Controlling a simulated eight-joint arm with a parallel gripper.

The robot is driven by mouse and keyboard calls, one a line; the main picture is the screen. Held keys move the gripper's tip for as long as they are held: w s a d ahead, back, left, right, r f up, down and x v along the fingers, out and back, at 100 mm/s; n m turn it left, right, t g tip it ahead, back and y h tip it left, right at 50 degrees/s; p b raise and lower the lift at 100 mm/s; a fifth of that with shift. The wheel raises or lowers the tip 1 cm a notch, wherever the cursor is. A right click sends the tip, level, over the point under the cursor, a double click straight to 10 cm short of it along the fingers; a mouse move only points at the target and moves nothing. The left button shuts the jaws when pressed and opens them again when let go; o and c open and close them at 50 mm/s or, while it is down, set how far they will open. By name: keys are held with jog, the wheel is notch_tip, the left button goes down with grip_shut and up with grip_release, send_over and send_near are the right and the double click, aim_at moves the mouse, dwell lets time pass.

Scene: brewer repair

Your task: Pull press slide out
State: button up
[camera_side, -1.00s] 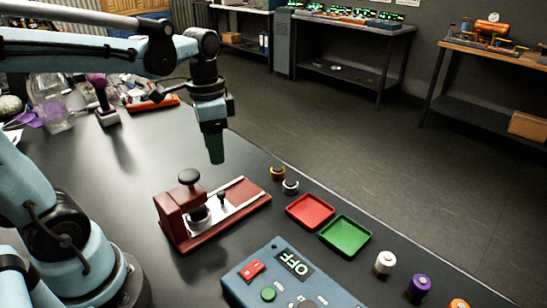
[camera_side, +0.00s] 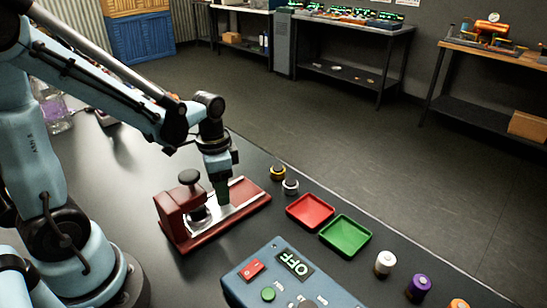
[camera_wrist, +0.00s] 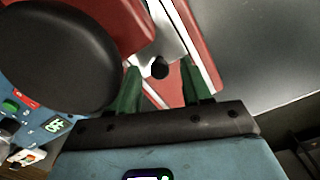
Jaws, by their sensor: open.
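The red press (camera_side: 180,222) stands on the dark table, with a black round knob (camera_side: 190,177) on top. Its metal slide (camera_side: 240,206) lies along the red base to the right of the press body. In the wrist view the slide (camera_wrist: 163,35) carries a small black knob (camera_wrist: 160,68). My gripper (camera_side: 222,197) is low over the slide, pointing down. In the wrist view my gripper (camera_wrist: 160,78) has its green fingers apart, one on each side of the small knob. I cannot tell whether they touch it. In the side view the fingers hide the small knob.
A red tray (camera_side: 310,211) and a green tray (camera_side: 345,235) sit to the right of the press. A blue control box (camera_side: 285,275) reading OFF is in front. Several small cylinders stand near the table edge. The large black knob (camera_wrist: 60,57) is close to my gripper's left finger.

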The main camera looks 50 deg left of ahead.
jog(key=shift+f, duration=0.25)
jog(key=shift+c, duration=0.2)
grip_shut()
